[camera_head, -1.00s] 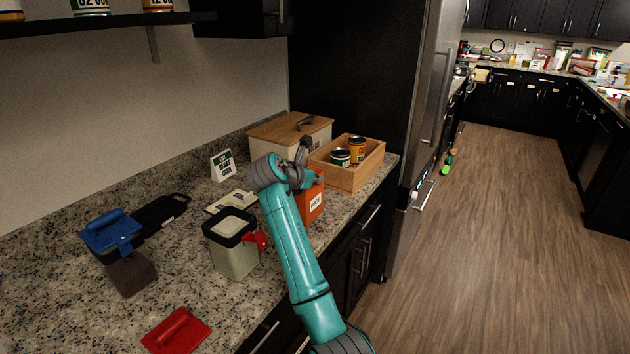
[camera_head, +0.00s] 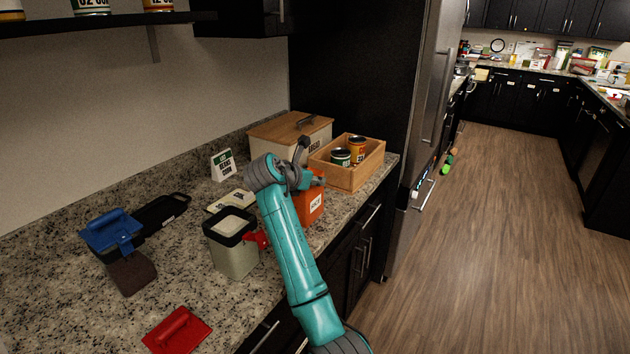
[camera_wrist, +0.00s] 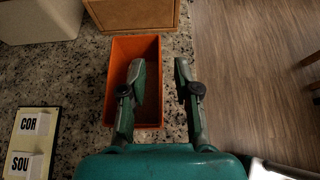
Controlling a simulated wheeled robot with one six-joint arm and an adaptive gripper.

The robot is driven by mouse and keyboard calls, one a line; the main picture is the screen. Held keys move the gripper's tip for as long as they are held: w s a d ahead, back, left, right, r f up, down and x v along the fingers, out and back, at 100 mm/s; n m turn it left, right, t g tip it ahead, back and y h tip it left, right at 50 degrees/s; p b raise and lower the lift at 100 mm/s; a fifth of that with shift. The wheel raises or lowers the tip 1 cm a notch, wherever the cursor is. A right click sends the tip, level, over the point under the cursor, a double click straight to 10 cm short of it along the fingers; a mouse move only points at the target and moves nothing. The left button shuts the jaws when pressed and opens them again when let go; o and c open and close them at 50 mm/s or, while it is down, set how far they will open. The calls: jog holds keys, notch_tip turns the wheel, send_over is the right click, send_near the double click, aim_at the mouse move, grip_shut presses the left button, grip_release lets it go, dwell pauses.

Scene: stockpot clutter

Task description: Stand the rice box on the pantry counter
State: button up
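The orange rice box (camera_head: 313,206) is on the granite counter (camera_head: 190,262) near its front edge, with a white label on its side. It looks upright, partly hidden by my arm. In the wrist view the rice box (camera_wrist: 121,60) appears as an orange rim around a dark brown inside. My gripper (camera_wrist: 160,72) is open and empty. Its left finger overlaps the box in that view, and its right finger is to the right of the box's edge. I cannot tell whether the left finger touches the box. In the head view my gripper (camera_head: 316,182) is at the box's top.
A wooden crate (camera_head: 352,182) with two cans and a bread bin (camera_head: 265,137) stand behind the box. A lidded canister (camera_head: 234,258) with a red scoop, a label board (camera_head: 228,202), a sign (camera_head: 222,165), a blue-handled tool (camera_head: 112,232) and a red tool (camera_head: 177,331) occupy the counter.

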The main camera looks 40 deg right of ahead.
jog(key=v, duration=1.1)
